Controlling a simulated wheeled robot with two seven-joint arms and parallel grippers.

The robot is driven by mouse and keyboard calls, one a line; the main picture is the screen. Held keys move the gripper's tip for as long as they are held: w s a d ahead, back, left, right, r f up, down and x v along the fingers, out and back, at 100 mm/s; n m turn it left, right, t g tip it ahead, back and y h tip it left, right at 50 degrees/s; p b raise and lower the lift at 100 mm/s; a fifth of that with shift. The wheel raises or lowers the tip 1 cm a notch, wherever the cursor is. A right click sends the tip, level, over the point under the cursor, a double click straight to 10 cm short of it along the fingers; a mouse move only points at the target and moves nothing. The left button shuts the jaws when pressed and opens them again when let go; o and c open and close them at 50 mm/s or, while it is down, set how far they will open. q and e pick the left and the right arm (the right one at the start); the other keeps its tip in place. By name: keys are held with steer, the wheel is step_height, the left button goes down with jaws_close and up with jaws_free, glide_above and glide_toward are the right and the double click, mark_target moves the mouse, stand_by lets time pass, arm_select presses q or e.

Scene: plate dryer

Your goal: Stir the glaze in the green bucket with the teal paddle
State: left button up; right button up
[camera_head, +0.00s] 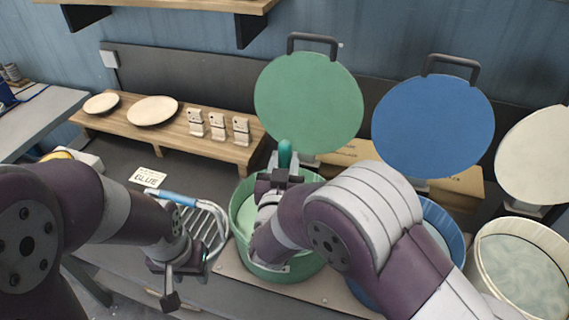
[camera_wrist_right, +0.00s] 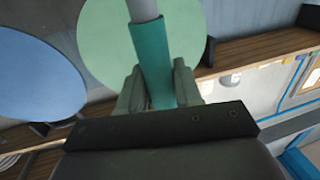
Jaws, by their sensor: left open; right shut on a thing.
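The green bucket (camera_head: 241,215) stands at the middle of the counter with its round green lid (camera_head: 308,103) raised behind it. Pale green glaze shows inside, partly hidden by my right arm. My right gripper (camera_head: 278,178) is over the bucket and shut on the teal paddle (camera_head: 285,153). In the right wrist view, the paddle's teal grip (camera_wrist_right: 151,62) sits between the fingers (camera_wrist_right: 158,88), with a grey shaft above it. The paddle's lower end is hidden. My left gripper (camera_head: 174,275) is open left of the bucket, beside a wire rack with a blue handle (camera_head: 178,198).
A blue bucket (camera_head: 445,225) with a raised blue lid (camera_head: 433,125) and a cream bucket (camera_head: 490,260) stand to the right. A wooden shelf (camera_head: 185,139) behind holds plates and small stands. A card reading "GLUE" (camera_head: 147,177) lies at left.

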steer(key=shift+r+p, duration=4.9)
steer(key=shift+r, duration=1.9)
steer(key=shift+f, duration=0.1)
